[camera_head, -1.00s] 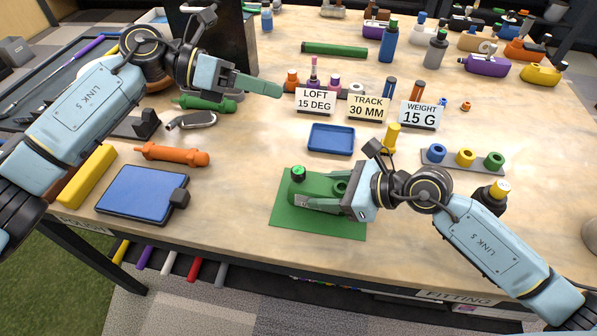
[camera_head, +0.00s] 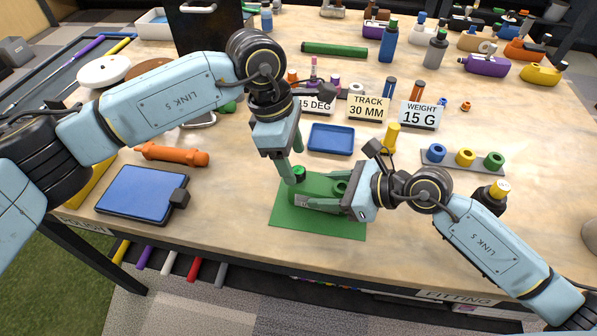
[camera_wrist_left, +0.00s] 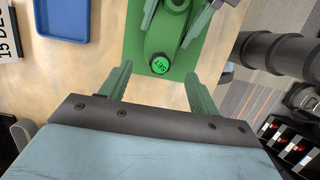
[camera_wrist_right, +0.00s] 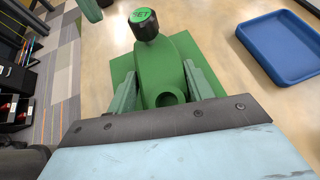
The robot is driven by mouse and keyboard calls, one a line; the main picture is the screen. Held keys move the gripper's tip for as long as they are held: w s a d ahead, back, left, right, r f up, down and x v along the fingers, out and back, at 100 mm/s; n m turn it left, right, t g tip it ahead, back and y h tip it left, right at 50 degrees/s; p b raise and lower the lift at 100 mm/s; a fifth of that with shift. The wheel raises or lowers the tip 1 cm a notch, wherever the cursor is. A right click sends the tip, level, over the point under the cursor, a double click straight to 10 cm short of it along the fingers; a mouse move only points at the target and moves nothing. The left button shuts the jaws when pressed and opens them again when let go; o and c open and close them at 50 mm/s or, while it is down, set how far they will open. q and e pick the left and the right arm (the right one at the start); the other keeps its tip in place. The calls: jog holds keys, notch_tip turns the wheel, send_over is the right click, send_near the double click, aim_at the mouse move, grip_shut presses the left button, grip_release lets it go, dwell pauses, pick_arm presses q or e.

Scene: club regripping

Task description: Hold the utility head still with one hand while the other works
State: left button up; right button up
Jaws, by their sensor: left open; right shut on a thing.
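The green utility head (camera_wrist_right: 165,65) sits on a green mat (camera_head: 320,232) near the front middle of the table. At its end stands a dark cap with a green lettered top (camera_wrist_right: 143,22), also seen in the left wrist view (camera_wrist_left: 160,64). My right gripper (camera_wrist_right: 160,85) is shut on the utility head's body, one finger on each side. My left gripper (camera_wrist_left: 158,75) is open and points down over the cap end. In the left wrist view the cap lies in line with the gap between its fingers. Whether a finger touches it I cannot tell.
A blue tray (camera_head: 331,138) lies behind the mat. Cards for track (camera_head: 368,108) and weight (camera_head: 419,115) stand beyond it. An orange tool (camera_head: 172,153) and a blue pad (camera_head: 142,193) lie left. A holder with coloured rings (camera_head: 464,158) is right. Table front is clear.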

aim_at(297, 170)
pick_arm(q)
jog(key=shift+x, duration=2.55)
